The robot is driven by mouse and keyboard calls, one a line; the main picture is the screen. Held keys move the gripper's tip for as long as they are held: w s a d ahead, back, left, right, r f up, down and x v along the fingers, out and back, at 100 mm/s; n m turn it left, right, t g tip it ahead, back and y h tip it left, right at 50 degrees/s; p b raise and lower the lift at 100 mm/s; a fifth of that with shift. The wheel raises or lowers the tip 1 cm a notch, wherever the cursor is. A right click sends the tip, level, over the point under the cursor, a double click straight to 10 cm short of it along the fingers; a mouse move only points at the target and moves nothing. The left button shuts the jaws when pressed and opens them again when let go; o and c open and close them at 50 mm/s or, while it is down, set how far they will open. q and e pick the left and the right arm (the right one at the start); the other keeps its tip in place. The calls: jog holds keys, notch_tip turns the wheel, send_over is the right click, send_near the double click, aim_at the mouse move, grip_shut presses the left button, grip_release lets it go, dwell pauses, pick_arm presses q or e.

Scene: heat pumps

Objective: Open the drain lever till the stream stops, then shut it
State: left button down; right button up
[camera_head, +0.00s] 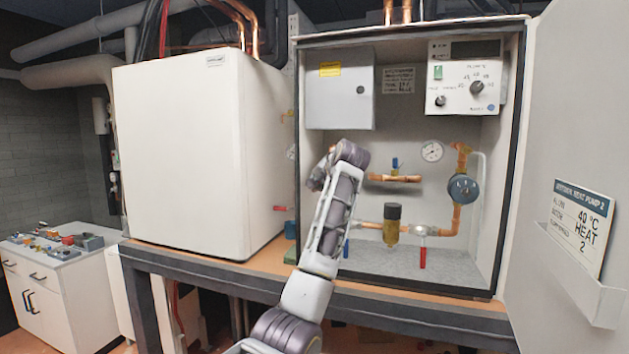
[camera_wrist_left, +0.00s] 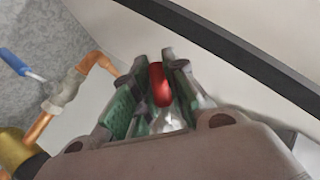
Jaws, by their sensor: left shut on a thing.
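My left gripper (camera_wrist_left: 160,80) is shut on a red lever handle (camera_wrist_left: 160,86) in the left wrist view, its green-padded fingers on either side of the handle. A pale metal part shows just below the handle. In the head view my left arm reaches up in front of the open cabinet's left side. It hides the held lever, and the fingertips cannot be made out clearly. No water stream can be made out in either view. My right gripper is in neither view.
The cabinet holds a second red lever (camera_head: 422,257), a brass strainer (camera_head: 391,232), a gauge (camera_head: 432,151) and a round blue device (camera_head: 462,188). A blue-handled valve (camera_wrist_left: 62,98) is left of my fingers. The open door (camera_head: 565,120) bounds the right; a white unit (camera_head: 190,150) the left.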

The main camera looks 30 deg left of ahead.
pick_arm(q)
jog(key=shift+w+d+f+n+h, duration=0.1)
jog(key=shift+d+f+n+h, duration=0.1)
jog(key=shift+d+n+h, duration=0.55)
jog(key=shift+w+d+f+n+h, duration=0.1)
jog(key=shift+f+n+h, duration=0.2)
jog(key=shift+h, duration=0.8)
jog(key=shift+w+d+f+n+h, duration=0.15)
jog(key=shift+d+n+h, duration=0.35)
jog(key=shift+h, duration=0.45)
jog(key=shift+a, duration=0.1)
jog(key=c, duration=1.4)
grip_release()
jog(key=shift+c, duration=0.2)
jog(key=shift+s, duration=0.1)
jog(key=v, duration=1.2)
jog(key=shift+f, duration=0.1)
